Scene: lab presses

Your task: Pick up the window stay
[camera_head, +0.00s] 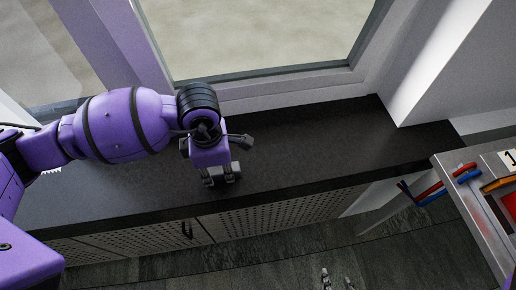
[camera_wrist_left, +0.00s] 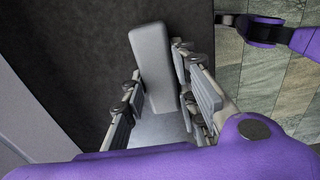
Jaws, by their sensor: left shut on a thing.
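The window stay (camera_wrist_left: 152,60) shows in the left wrist view as a smooth grey bar with rounded edges. It lies between the fingers of my left gripper (camera_wrist_left: 163,100), which is shut on it. In the head view my left gripper (camera_head: 221,176) points down at the black sill, close to its front edge. I cannot make out the stay there; the gripper and wrist hide it. My right gripper (camera_head: 337,281) shows only as two grey fingertips at the bottom edge of the head view, apart from each other, with nothing visible between them.
The black sill (camera_head: 310,140) runs below a window frame (camera_head: 270,88) and is clear to the right. Perforated panels (camera_head: 285,210) are under its front edge. A grey bench (camera_head: 462,190) with coloured-handled tools stands at the right. The floor (camera_head: 270,268) is grey tile.

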